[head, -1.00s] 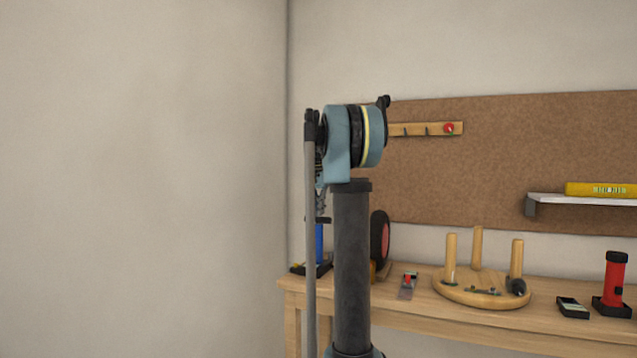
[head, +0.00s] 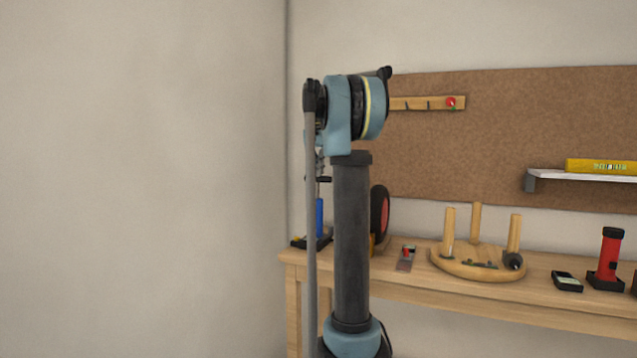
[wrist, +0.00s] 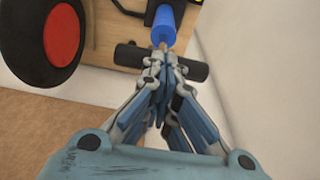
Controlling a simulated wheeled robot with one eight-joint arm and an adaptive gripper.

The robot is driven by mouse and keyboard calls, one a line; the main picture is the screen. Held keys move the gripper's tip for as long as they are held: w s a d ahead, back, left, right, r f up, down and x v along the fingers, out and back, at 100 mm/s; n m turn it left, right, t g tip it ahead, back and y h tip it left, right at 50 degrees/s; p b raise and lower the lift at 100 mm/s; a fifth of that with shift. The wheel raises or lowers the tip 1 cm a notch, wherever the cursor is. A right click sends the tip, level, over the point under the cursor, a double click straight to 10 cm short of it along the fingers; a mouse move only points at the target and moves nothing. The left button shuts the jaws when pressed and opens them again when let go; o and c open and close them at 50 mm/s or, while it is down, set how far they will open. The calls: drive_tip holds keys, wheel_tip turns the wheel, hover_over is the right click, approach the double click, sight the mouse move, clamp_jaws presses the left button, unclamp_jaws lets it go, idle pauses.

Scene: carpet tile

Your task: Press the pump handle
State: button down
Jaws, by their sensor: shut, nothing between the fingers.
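The pump stands at the left end of the workbench. Its blue barrel (head: 319,219) shows in the head view, partly hidden by my arm, and also in the wrist view (wrist: 163,24). The black bar-shaped pump handle (head: 319,180) stands above the barrel with a short gap between them. In the wrist view the handle (wrist: 193,72) lies crosswise under my fingers, which hide its middle. My gripper (wrist: 158,56) is shut and empty, its tips over the handle's middle. Whether they touch it, I cannot tell. In the head view my gripper (head: 320,162) is mostly hidden.
A black wheel with a red hub (head: 381,212) stands close beside the pump. A tool with a red part (head: 405,257), a round wooden stool piece (head: 479,268), a black meter (head: 567,282) and a red cylinder (head: 609,256) stand farther right. Walls are left and behind.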

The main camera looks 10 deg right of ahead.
wheel_tip(320, 180, up, 7)
drive_tip(key=shift+s+a+r, duration=0.2)
drive_tip(key=shift+s+a, duration=0.1)
drive_tip(key=shift+s, duration=0.15)
idle(1.2)
drive_tip(key=c, duration=2)
unclamp_jaws()
drive_tip(key=shift+s+a, duration=0.15)
drive_tip(key=o, duration=1)
drive_tip(key=s+a, duration=0.1)
drive_tip(key=s+a+g, duration=0.1)
drive_tip(key=shift+s+a+r+y, duration=0.15)
drive_tip(key=shift+s+r+y, duration=0.15)
drive_tip(key=shift+r+y, duration=0.1)
drive_tip(key=shift+c, duration=0.2)
drive_tip(key=o, duration=0.4)
drive_tip(key=shift+s+a, duration=0.2)
drive_tip(key=shift+s, duration=0.1)
drive_tip(key=o, duration=0.5)
drive_tip(key=shift+f, duration=0.25)
drive_tip(key=shift+o, duration=0.7)
wheel_tip(320, 180, down, 10)
drive_tip(key=shift+r, duration=0.25)
drive_tip(key=shift+d+r, duration=0.1)
